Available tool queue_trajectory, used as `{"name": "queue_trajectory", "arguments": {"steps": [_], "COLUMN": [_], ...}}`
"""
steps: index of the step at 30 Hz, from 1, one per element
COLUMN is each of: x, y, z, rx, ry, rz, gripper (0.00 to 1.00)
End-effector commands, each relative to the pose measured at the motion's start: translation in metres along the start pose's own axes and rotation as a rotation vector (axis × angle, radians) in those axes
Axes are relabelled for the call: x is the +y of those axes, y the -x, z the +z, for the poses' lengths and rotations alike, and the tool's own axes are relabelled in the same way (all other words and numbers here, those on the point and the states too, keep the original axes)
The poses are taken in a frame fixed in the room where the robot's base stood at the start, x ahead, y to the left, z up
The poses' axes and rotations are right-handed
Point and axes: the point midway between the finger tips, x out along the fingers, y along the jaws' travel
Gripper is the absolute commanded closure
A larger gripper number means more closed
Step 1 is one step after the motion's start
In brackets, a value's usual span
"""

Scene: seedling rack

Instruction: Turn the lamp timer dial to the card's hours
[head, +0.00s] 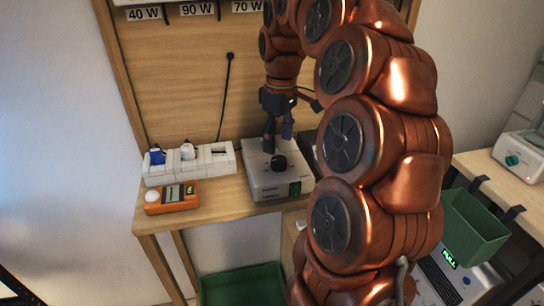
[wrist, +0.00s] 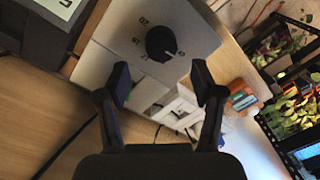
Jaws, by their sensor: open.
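The lamp timer is a pale grey box (head: 277,187) on the wooden bench, with a round black dial (head: 279,163) on top. In the wrist view the dial (wrist: 160,42) shows a small white pointer mark toward its lower right. My gripper (head: 279,137) is open and points down above the back of the box. In the wrist view its fingertips (wrist: 163,84) are apart, with nothing between them, and the dial lies beyond them. I cannot identify the hours card for certain.
A white socket strip (head: 190,166) with a blue plug and a white plug stands left of the box. An orange meter (head: 172,198) lies in front of it. A dark device (wrist: 35,30) sits beside the timer. A green bin (head: 472,226) hangs at right; a green tray (head: 243,286) is below.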

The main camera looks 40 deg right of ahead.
Motion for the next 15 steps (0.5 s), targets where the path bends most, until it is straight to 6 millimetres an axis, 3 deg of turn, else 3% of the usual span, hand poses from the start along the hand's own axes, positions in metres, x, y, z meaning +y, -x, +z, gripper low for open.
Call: {"name": "queue_trajectory", "arguments": {"steps": [15], "x": [-0.001], "y": [-0.046], "z": [0.0], "rx": [-0.002], "ry": [0.003], "rz": [-0.001], "gripper": [0.33]}}
